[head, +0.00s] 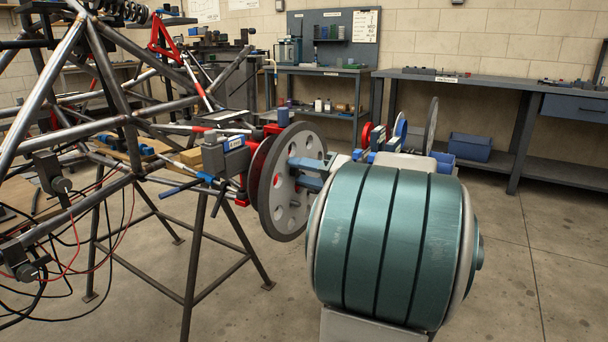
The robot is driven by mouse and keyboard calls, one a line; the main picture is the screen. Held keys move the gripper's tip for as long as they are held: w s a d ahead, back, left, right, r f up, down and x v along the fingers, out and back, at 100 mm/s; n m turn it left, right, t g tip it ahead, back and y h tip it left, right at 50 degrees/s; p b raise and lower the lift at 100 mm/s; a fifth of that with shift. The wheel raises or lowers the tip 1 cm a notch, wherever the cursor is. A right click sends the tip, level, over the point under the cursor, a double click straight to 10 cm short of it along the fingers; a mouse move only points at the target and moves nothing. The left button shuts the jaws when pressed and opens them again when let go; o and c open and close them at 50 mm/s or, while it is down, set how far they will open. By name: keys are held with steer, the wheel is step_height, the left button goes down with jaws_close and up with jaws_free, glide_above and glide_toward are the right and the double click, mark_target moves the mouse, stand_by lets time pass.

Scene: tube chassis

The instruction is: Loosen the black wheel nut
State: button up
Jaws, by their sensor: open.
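A grey wheel disc (277,209) with round holes stands upright on the side of the tube chassis (113,75). My gripper (294,172) is at the disc's middle, with two blue-grey fingers pointing left toward the hub. The fingers are open. I cannot tell whether the fingers touch anything. My large teal arm link fills the right foreground and covers part of the arm behind it.
A blue-grey vise-like block (226,153) and red parts sit just left of the disc. A dark metal stand (191,250) supports the chassis. Loose cables (75,240) hang at the left. A long workbench (455,79) with a blue bin (470,147) stands behind. Floor at the right is clear.

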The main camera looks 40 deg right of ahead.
steer(key=shift+s+d+f, duration=0.1)
steer(key=shift+d+f, duration=0.05)
steer(key=shift+f, duration=0.05)
steer(key=p+v, duration=0.3)
steer(key=v, duration=1)
steer(key=shift+s+r+p, duration=0.2)
steer(key=shift+s+p, duration=0.1)
steer(key=shift+p, duration=0.05)
